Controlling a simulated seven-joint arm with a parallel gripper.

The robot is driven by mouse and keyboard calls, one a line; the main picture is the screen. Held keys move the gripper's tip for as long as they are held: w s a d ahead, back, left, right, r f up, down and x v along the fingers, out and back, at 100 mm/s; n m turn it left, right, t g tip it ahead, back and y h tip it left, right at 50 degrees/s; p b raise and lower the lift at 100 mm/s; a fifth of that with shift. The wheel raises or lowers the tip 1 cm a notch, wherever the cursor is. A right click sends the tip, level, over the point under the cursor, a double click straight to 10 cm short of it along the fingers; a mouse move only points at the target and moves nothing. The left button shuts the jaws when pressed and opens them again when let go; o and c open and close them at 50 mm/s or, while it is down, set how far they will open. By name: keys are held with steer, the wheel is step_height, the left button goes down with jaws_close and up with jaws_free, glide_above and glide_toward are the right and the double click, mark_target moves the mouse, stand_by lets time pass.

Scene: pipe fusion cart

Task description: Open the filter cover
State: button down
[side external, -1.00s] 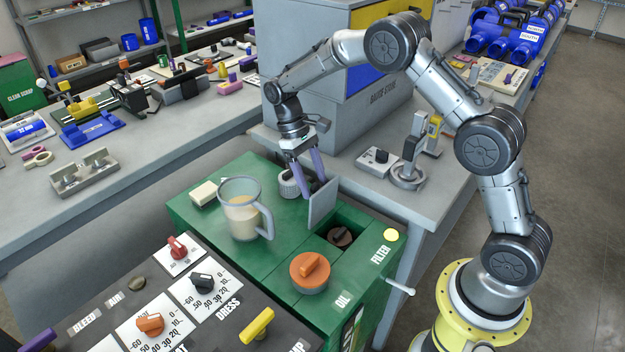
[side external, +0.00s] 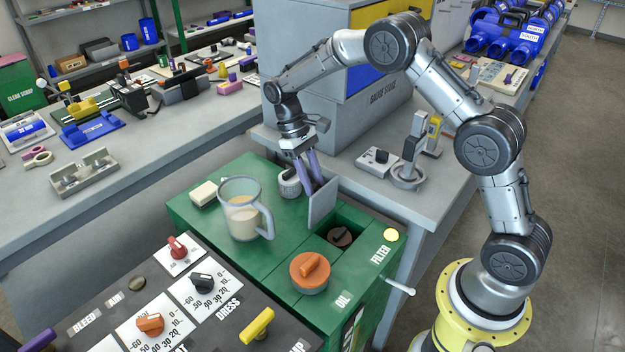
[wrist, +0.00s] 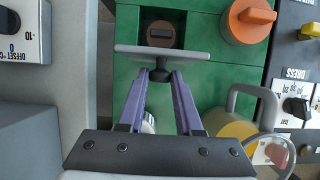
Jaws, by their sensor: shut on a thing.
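The filter cover (side external: 323,204) is a grey square plate standing nearly upright at the back edge of the open filter well. In the wrist view the cover (wrist: 185,54) shows edge-on, with a dark knob (wrist: 162,76) on its near face. My gripper (side external: 315,186) has its purple fingers shut on that knob; the wrist view shows both fingertips (wrist: 162,80) against it. Inside the well, a dark brown round cap (side external: 340,237) is uncovered and also shows in the wrist view (wrist: 161,32). The FILTER label (side external: 381,254) is beside the well.
An orange-handled OIL cap (side external: 310,270) stands in front of the well. A clear jug (side external: 241,212) with pale liquid, a white block (side external: 203,193) and a small grey-white cup (side external: 289,184) stand on the green cart top (side external: 185,212). A grey bench (side external: 352,187) lies behind.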

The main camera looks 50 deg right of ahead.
stand_by(0.8)
steer(key=shift+w+f, duration=0.35)
steer(key=shift+w, duration=0.5)
steer(key=shift+w+f, duration=0.3)
steer(key=shift+w, duration=0.5)
steer(key=c, duration=0.6)
jaws_free()
steer(key=v, duration=1.3)
steer(key=shift+r, duration=0.35)
